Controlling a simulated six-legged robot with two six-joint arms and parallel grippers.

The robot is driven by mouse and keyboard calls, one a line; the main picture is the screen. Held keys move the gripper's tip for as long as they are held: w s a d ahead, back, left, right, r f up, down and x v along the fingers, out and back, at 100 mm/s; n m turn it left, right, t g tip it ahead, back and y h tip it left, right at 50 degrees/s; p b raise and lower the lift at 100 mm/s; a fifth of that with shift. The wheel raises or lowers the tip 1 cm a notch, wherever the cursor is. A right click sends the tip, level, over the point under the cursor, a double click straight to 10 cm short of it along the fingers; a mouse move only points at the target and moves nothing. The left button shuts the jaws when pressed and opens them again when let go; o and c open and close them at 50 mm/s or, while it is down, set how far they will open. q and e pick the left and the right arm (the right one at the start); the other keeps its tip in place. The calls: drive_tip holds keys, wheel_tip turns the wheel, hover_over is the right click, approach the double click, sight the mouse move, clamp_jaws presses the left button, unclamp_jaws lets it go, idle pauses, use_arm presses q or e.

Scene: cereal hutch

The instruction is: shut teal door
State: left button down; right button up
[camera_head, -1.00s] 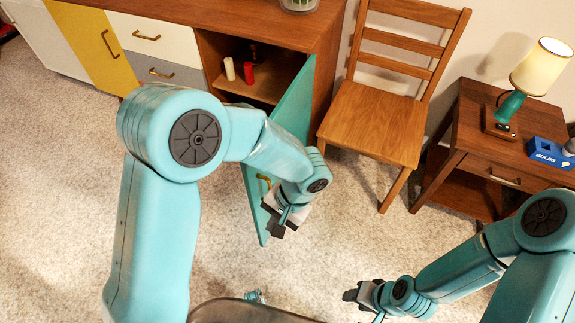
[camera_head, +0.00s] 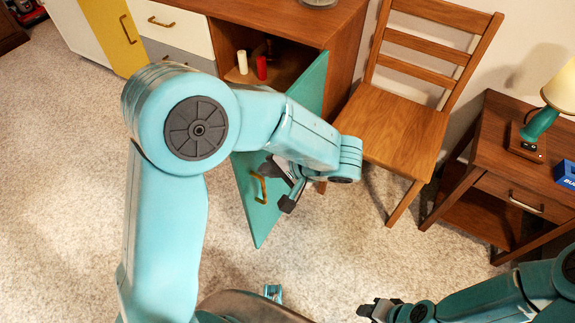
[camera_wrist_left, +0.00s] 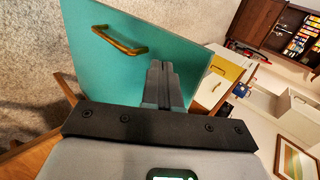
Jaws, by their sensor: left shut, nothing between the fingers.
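The teal door (camera_head: 257,217) stands open, swung out from the right side of the cabinet opening. Its brass handle (camera_head: 259,187) is near the free edge. My left arm hides part of the door in the head view. My left gripper (camera_head: 276,180) is beside the door near the handle; I cannot tell whether it touches. In the left wrist view, its fingers (camera_wrist_left: 163,85) are shut and empty, in front of the teal door (camera_wrist_left: 100,65), with the handle (camera_wrist_left: 120,41) to their left. My right gripper (camera_head: 370,309) is low in the head view, away from the door; its jaw state is unclear.
The wooden cabinet (camera_head: 345,60) holds a white candle-like item (camera_head: 242,62) and a red one (camera_head: 261,67) inside. A wooden chair (camera_head: 392,130) stands right of the door. A side table (camera_head: 500,150) with a lamp is further right. Carpet in front is clear.

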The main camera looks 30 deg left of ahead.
sight(243, 164)
use_arm(q)
drive_tip(key=a, duration=0.4)
drive_tip(key=shift+w+a+f, duration=0.1)
drive_tip(key=shift+a+f, duration=0.1)
drive_tip(key=shift+f, duration=0.2)
drive_tip(key=shift+w+a, duration=0.15)
drive_tip(key=shift+a+f, duration=0.1)
drive_tip(key=shift+a, duration=0.05)
